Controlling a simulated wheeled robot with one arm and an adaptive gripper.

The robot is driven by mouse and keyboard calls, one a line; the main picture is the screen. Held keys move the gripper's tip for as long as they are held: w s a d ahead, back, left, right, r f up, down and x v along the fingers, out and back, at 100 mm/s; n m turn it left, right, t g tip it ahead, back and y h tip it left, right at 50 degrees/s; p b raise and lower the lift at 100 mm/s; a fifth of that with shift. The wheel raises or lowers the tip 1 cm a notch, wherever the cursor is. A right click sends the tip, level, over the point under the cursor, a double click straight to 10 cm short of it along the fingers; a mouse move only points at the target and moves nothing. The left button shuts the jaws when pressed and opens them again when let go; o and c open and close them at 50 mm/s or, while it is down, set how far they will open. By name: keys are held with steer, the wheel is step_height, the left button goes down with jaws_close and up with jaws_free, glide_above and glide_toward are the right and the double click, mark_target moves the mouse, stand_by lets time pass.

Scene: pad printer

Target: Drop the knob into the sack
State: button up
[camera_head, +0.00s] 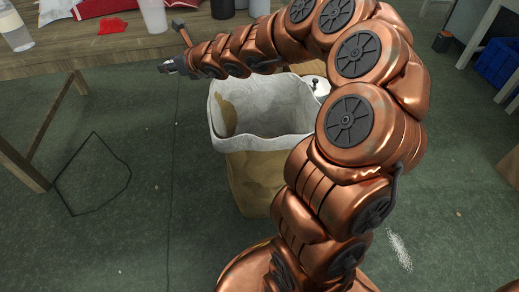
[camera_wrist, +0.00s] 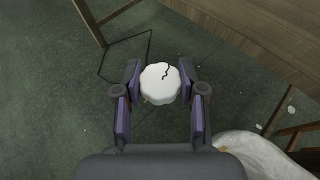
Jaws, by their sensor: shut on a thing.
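The knob (camera_wrist: 160,84) is white and scalloped, with a thin dark line on its top. My gripper (camera_wrist: 160,80) is shut on it, with a finger on each side. In the head view, my gripper (camera_head: 169,67) is up left of the sack's rim, near the table's front edge; the knob is too small to make out clearly there. The sack (camera_head: 255,172) stands open on the floor, tan with a white rolled rim, partly hidden by my arm. The sack's white rim also shows at the bottom right of the wrist view (camera_wrist: 262,150). The knob is not over the sack's mouth.
A wooden table (camera_head: 45,62) spans the upper left, holding a bottle (camera_head: 15,32), a red piece (camera_head: 112,26) and cups. A white-topped object (camera_head: 318,85) stands behind the sack. A blue crate (camera_head: 497,62) is at far right. The floor left of the sack is mostly clear.

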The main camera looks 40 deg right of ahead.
steer(key=d+r+n+g+y+p, duration=0.25)
steer(key=d+r+p, duration=0.55)
steer(key=d+p, duration=0.45)
steer(key=s+d+f+n+g+y+p, duration=0.1)
steer(key=s+d+f+n+y+p, duration=0.15)
steer(key=s+d+p, duration=0.4)
steer(key=s+d+f+n+g+y+p, duration=0.1)
steer(key=s+d+f+n+p, duration=0.2)
steer(key=s, duration=0.7)
step_height(320, 180, down, 7)
steer(key=m+b, duration=0.1)
steer(key=b, duration=0.3)
steer(key=shift+s+a+r, duration=0.15)
steer(key=o, duration=0.9)
steer(key=shift+r, duration=0.1)
